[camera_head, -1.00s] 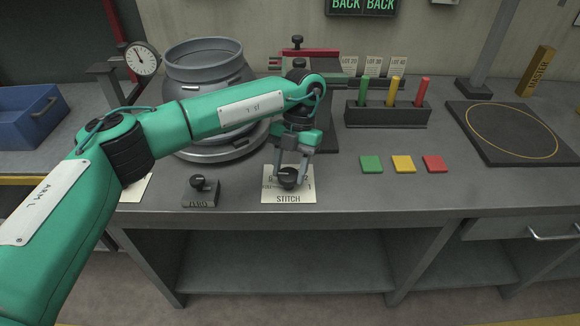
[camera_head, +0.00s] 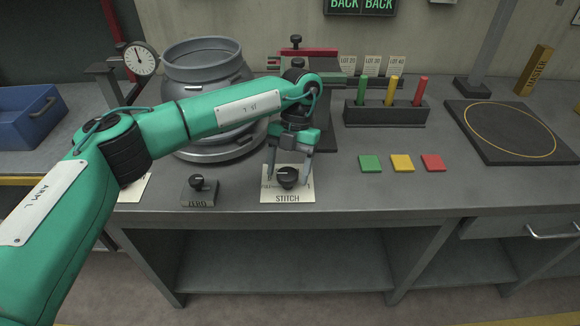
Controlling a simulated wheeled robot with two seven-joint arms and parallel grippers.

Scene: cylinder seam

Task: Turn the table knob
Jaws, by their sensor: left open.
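The black table knob (camera_head: 287,177) sits on a pale plate (camera_head: 287,197) marked STITCH near the front edge of the bench. My left gripper (camera_head: 288,171) reaches in from the left and hangs pointing down at the knob. Its two fingers are spread apart, one on each side of the knob, and I see gaps between them and the knob. Whether the fingertips are above or level with the knob is hard to tell. My right gripper is not in view.
A small ZERO block with a black knob (camera_head: 198,186) stands to the left. A grey metal cylinder (camera_head: 204,62) and dial gauge (camera_head: 141,59) stand behind my arm. Green, yellow and red squares (camera_head: 402,163) lie to the right, before a pen rack (camera_head: 385,116).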

